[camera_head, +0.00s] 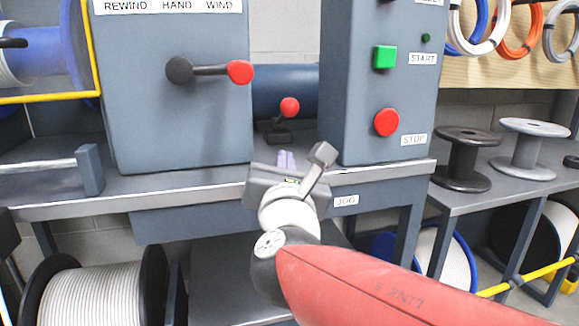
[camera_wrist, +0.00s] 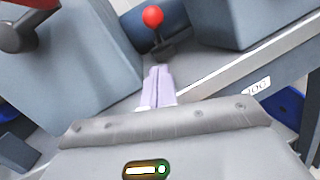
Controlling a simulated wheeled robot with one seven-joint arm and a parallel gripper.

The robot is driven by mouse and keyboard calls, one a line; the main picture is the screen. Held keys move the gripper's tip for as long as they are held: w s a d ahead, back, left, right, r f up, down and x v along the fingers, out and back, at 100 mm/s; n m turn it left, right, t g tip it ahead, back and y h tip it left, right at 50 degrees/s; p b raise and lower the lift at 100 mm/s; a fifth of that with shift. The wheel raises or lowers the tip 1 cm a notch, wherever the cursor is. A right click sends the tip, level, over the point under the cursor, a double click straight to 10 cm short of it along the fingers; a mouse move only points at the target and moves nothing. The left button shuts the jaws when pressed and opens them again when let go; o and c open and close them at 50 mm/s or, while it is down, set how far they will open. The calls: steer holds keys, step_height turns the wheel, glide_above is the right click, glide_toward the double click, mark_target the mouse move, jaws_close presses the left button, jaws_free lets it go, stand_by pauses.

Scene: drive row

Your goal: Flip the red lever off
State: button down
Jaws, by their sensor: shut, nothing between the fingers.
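A small lever with a red ball knob (camera_head: 289,107) stands upright on a dark base between the two grey cabinets. It also shows at the top of the wrist view, its red knob (camera_wrist: 153,16) just beyond my fingertips. My gripper (camera_head: 286,158) is in front of and below this lever, its pale purple fingers together and empty. In the wrist view the closed fingers (camera_wrist: 158,72) point at the lever's base, apart from the knob. A second lever, with a red end knob (camera_head: 240,72), sticks out to the right on the left cabinet under the REWIND HAND WIND label.
The right cabinet carries a green START button (camera_head: 384,57) and a red STOP button (camera_head: 386,122). A blue cylinder (camera_head: 285,88) lies behind the small lever. The bench edge, with a JOG label (camera_head: 345,201), runs close to my gripper. Spools stand at the right.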

mark_target(288, 107)
steer(key=w, duration=0.5)
steer(key=shift+w+a+r, duration=0.15)
steer(key=shift+w+r, duration=0.2)
steer(key=shift+w, duration=0.05)
steer(key=shift+w+d+r+p, duration=0.2)
steer(key=shift+w+r+p, duration=0.05)
steer(key=shift+w+r, duration=0.5)
steer(key=shift+w+d+r+p, duration=0.25)
steer(key=shift+w+r, duration=0.35)
steer(key=shift+r, duration=0.25)
steer(key=r+p, duration=0.1)
steer(key=p, duration=0.1)
steer(key=r+g+p, duration=0.1)
steer(key=p, duration=0.1)
steer(key=r+p, duration=0.1)
steer(key=p, duration=0.1)
steer(key=shift+w+a+p, duration=0.1)
steer(key=shift+w+p, duration=0.15)
steer(key=shift+p, duration=0.1)
steer(key=r, duration=0.1)
steer(key=w+r+p, duration=0.1)
steer(key=w, duration=0.1)
steer(key=shift+a+r+g+p, duration=0.3)
steer(key=shift+r, duration=0.1)
steer(key=shift+s+f, duration=0.1)
